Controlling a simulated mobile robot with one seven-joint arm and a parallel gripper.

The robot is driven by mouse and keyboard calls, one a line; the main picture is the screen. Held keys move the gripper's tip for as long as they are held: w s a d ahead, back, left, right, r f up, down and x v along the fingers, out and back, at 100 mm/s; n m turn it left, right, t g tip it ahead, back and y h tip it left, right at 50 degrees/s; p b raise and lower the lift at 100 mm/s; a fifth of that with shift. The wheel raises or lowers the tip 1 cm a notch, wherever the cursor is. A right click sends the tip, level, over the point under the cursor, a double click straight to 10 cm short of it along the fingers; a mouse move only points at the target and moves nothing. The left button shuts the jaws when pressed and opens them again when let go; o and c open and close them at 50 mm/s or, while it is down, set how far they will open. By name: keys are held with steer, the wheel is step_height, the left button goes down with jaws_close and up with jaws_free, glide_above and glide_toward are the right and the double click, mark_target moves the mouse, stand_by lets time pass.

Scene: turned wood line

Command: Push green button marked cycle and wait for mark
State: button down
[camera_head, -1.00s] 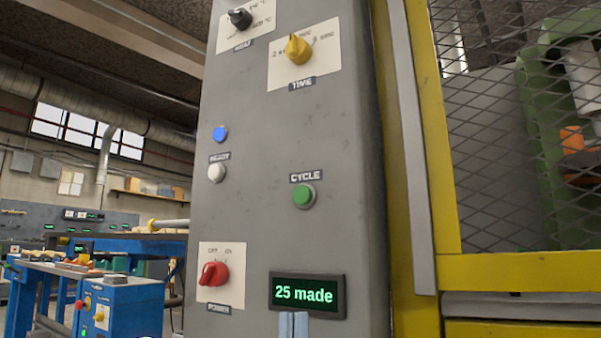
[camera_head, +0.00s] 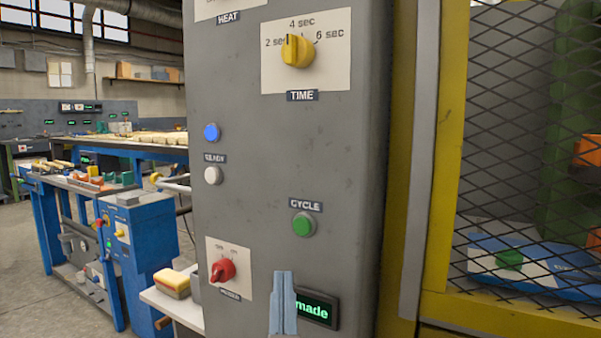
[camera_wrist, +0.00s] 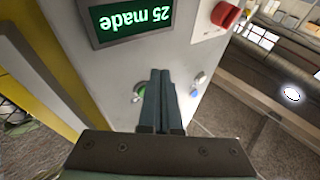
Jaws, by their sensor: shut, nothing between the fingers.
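The green CYCLE button (camera_head: 303,224) sits on the grey control panel (camera_head: 260,170) under its label. My gripper (camera_head: 283,278) is shut and empty, its two fingers together, in front of the panel below the button. It covers the left part of the green-lettered display (camera_head: 318,308). In the wrist view the fingertips (camera_wrist: 160,72) point toward the panel, and the CYCLE button (camera_wrist: 139,90) shows partly hidden beside the fingers. The display (camera_wrist: 130,20) reads "25 made" upside down there.
The panel also carries a yellow TIME knob (camera_head: 298,51), a blue lamp (camera_head: 211,132), a white button (camera_head: 213,175) and a red power knob (camera_head: 222,270). A yellow-framed mesh guard (camera_head: 530,130) stands at the right. Blue workbenches (camera_head: 135,235) are at the left.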

mark_target(302, 226)
steer(key=r+g+p, duration=0.1)
steer(key=p, duration=0.3)
steer(key=w+r+p, duration=0.1)
steer(key=p, duration=0.4)
steer(key=w+a+r+g+p, duration=0.1)
steer(key=p, duration=0.3)
steer(key=shift+r+g, duration=0.2)
steer(key=shift+g, duration=0.1)
steer(key=s+a+r+g+p, duration=0.1)
steer(key=s+r+g+p, duration=0.1)
steer(key=p, duration=1.7)
steer(key=s+a+r+m+g+p, duration=0.1)
steer(key=s+g+p, duration=0.3)
steer(key=p, duration=1.5)
steer(key=s+r, duration=0.1)
steer(key=s, duration=0.2)
steer(key=shift+s+a+r+g+y, duration=0.15)
steer(key=shift+s+a+g+y, duration=0.15)
steer(key=shift+a+g, duration=0.1)
steer(key=shift+w, duration=0.1)
steer(key=shift+w+d+b, duration=0.75)
steer(key=shift+w+b, duration=0.05)
steer(key=shift+w, duration=0.45)
steer(key=shift+w+d+b, duration=0.75)
steer(key=shift+w+b, duration=0.05)
steer(key=shift+w, duration=0.5)
steer(key=shift+w+d+b, duration=0.75)
steer(key=shift+w+b, duration=0.05)
steer(key=shift+w, duration=0.45)
